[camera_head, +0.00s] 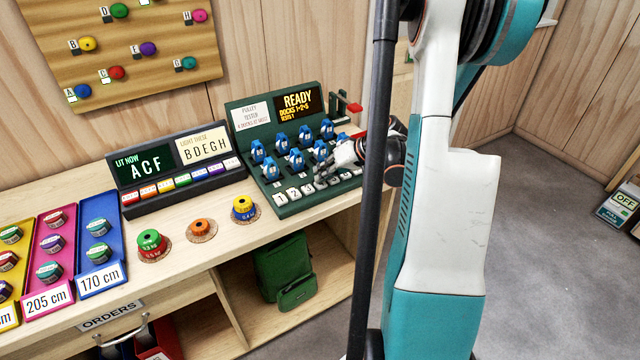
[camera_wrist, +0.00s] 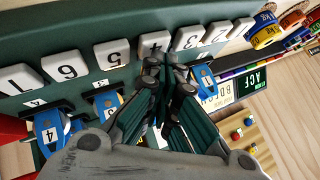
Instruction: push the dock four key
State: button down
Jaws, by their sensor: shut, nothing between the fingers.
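The dock four key is a white key marked 4 (camera_wrist: 154,45) in the row of numbered white keys on the green pulley tester (camera_head: 272,187). It also shows in the head view (camera_head: 320,184), partly behind my fingertips. My gripper (camera_head: 324,170) is shut and empty, reaching over the tester from the right. In the wrist view, its fingertips (camera_wrist: 168,66) are right by key 4, near the side facing key 3 (camera_wrist: 190,38). I cannot tell whether they touch the key. Blue pulleys (camera_head: 297,159) stand on docks behind the keys. The tester's display (camera_head: 297,101) reads READY, with docks 1-2-5 apparently listed.
Key 5 (camera_wrist: 112,53) is on the other side of key 4. A red lever (camera_head: 354,107) stands at the tester's back right. Left of it are a lit-letter panel (camera_head: 180,165) and several coloured weights (camera_head: 243,208) on the bench. The bench front is partly clear.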

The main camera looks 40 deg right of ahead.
jog(key=shift+f, duration=0.15)
dwell(0.3)
jog(key=shift+r+p, duration=0.5)
jog(key=shift+r, duration=0.5)
notch_tip(320, 180, up, 6)
jog(key=p, duration=0.3)
jog(key=shift+p, duration=0.4)
